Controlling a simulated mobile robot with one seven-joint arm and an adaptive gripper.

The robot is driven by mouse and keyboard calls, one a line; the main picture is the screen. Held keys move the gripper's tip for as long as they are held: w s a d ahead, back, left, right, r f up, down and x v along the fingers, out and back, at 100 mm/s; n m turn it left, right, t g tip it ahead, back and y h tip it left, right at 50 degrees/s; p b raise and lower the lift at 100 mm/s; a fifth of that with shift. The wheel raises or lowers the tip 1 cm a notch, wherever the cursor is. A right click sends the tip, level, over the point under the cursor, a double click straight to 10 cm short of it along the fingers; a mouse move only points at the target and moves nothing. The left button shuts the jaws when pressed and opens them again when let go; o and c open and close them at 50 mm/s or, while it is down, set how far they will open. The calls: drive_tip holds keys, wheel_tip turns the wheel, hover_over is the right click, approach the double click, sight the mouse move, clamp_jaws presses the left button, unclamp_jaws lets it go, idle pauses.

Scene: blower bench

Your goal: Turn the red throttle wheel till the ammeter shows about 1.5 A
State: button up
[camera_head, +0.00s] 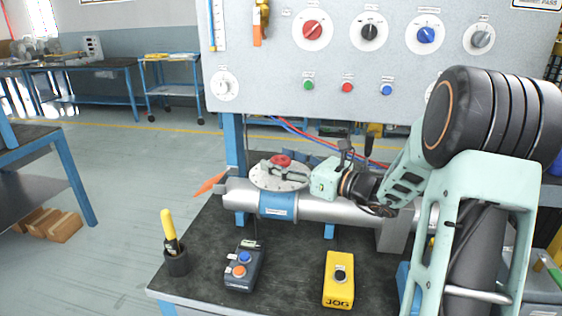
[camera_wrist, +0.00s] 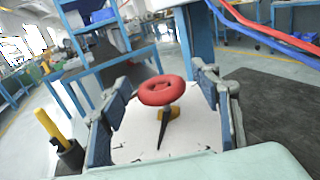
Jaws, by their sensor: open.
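The red throttle wheel (camera_head: 281,160) stands on a pale round dial plate (camera_head: 263,181) on top of the silver blower pipe. In the wrist view the red wheel (camera_wrist: 161,90) sits above a brass-coloured hub, with a black pointer (camera_wrist: 163,130) directed towards the bottom of the picture. My gripper (camera_wrist: 163,82) is open, with one finger to the left of the wheel and one to the right. Gaps show on both sides, so neither finger appears to touch it. No ammeter can be made out in either view.
A grey panel (camera_head: 270,75) with several coloured knobs rises behind the pipe. On the dark bench are a blue-and-orange button box (camera_head: 244,267), a yellow JOG box (camera_head: 339,279) and a cup (camera_head: 177,262) with a yellow-handled tool. Red and blue hoses (camera_wrist: 265,35) run behind the wheel.

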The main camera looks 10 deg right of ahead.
drive_tip(key=c, duration=1.2)
drive_tip(key=shift+a+m+t+h+b, duration=0.15)
drive_tip(key=shift+m+t+h+b, duration=1.3)
drive_tip(key=shift+h, duration=0.65)
drive_tip(key=shift+r+m+t+h+b, duration=0.1)
drive_tip(key=shift+m+t+h+b, duration=0.25)
drive_tip(key=shift+m+h+b, duration=0.55)
drive_tip(key=o, duration=1.2)
